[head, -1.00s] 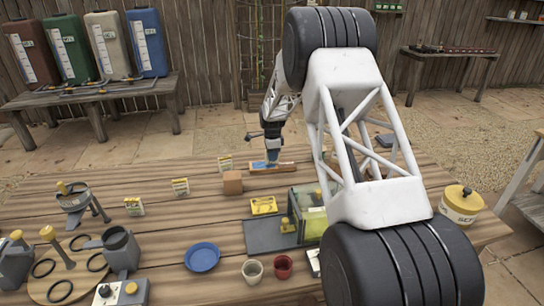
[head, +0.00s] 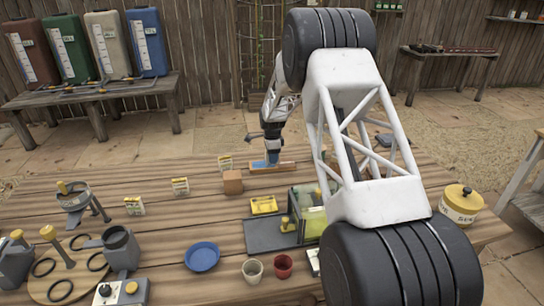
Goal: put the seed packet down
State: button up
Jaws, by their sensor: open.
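My gripper (head: 271,157) is at the far side of the wooden bench, low over a narrow brown strip or holder (head: 287,167). A blue patch shows at its tip; I cannot tell whether this is part of the gripper or a packet. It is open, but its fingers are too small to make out. Upright seed packets stand to the left: one (head: 225,163) nearest the gripper, one (head: 180,187) further left and one (head: 134,206) nearer the front. A yellow packet-like piece (head: 264,205) lies in the middle. I cannot tell which packet the task means.
A brown block (head: 232,182) stands just in front of the strip. A clear-sided box (head: 308,209) stands on a dark mat (head: 262,237). A blue dish (head: 202,257), small pots and a lidded tin (head: 460,204) are nearer. The bench's left middle has bare room.

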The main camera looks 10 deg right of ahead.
jog(key=shift+r, duration=0.1)
notch_tip(320, 180, up, 11)
jog(key=shift+r, duration=0.55)
dwell(0.7)
